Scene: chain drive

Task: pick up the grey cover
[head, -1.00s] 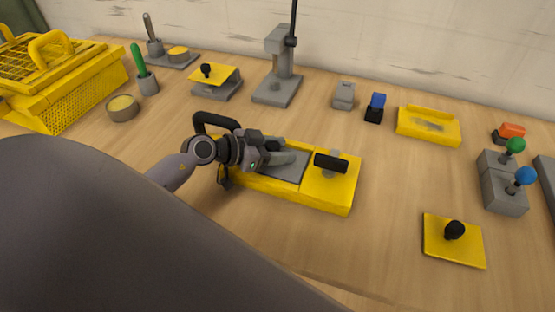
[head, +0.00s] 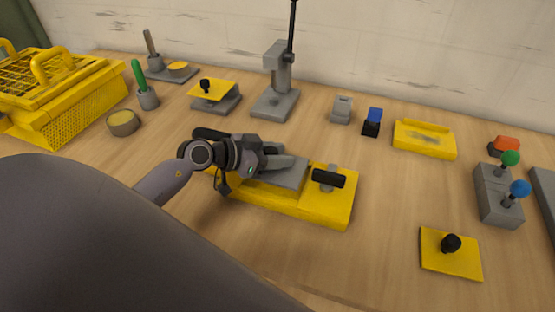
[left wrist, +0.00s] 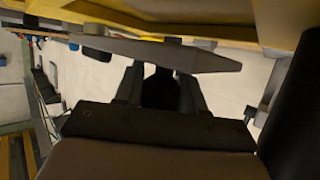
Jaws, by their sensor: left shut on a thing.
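The grey cover (head: 290,174) is a flat grey plate over the middle of the long yellow base (head: 326,210). My left gripper (head: 284,160) reaches in from the left and is shut on the cover. In the left wrist view the cover (left wrist: 160,53) shows as a thin dark slab across my fingers (left wrist: 160,88), with a dark knob between them. There the slab looks apart from the yellow body behind it. My gripper hides part of the cover and the base's left end in the head view. My right gripper is not in view.
A black handle (head: 328,179) stands on the base's right end. A yellow plate with a black knob (head: 451,253) lies front right. A grey stand (head: 276,102), a yellow tray (head: 424,140) and a yellow basket (head: 65,105) stand farther back.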

